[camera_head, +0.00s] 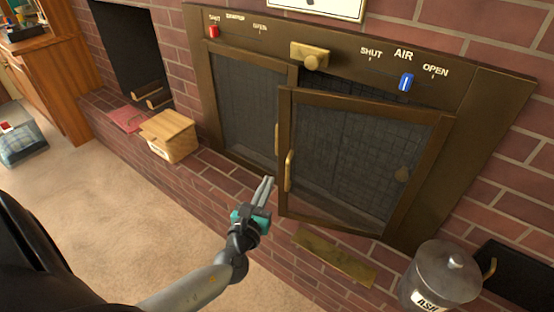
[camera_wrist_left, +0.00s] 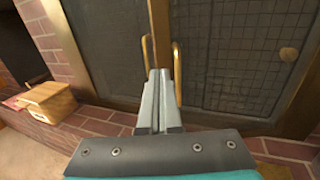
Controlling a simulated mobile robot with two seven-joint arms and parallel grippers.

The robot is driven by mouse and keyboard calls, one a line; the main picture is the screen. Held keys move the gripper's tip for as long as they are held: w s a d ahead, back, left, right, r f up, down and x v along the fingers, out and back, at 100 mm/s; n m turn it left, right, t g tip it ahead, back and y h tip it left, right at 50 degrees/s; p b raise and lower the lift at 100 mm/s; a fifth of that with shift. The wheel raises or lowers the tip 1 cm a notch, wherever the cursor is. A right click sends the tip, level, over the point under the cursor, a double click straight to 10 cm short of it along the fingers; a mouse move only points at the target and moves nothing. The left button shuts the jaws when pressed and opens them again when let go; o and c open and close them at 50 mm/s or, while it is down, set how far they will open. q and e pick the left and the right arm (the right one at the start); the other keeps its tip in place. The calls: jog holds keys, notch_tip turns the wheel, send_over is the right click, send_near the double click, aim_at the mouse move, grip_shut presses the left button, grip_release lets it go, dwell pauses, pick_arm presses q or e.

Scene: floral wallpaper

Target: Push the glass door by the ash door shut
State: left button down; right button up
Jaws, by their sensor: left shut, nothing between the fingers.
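The right glass door (camera_head: 350,155), brown-framed with dark mesh-patterned glass, stands ajar, its left edge swung out from the stove front. Its brass handle (camera_head: 289,171) is on that left edge. The left glass door (camera_head: 245,105) looks closed. A brass plate (camera_head: 335,257), perhaps the ash door, is low under the right door. My left gripper (camera_head: 268,182) is shut and empty, just left of the open door's handle. In the left wrist view its fingertips (camera_wrist_left: 159,74) appear between two brass handles (camera_wrist_left: 176,70); contact cannot be told. My right gripper is not in view.
A grey lidded can (camera_head: 440,275) labelled ASH stands at the lower right. A wooden box (camera_head: 168,135) sits on the brick ledge to the left. A red slider (camera_head: 214,31) and a blue slider (camera_head: 406,82) are on the stove's top panel. Carpet in front is clear.

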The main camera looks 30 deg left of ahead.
aim_at(281, 153)
pick_arm(q)
jog(key=b+x, duration=0.1)
jog(key=x, duration=0.7)
jog(key=shift+w+b, duration=0.15)
jog(key=shift+b, duration=0.2)
jog(key=shift+w+a, duration=0.2)
jog(key=shift+w, duration=0.4)
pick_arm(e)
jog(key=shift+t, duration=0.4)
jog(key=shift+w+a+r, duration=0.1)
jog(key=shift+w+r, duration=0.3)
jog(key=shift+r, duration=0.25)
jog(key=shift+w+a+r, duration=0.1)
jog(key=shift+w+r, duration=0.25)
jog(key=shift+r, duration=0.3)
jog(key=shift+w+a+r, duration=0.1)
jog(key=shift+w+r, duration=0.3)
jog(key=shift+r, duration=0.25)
pick_arm(q)
jog(key=shift+w, duration=0.1)
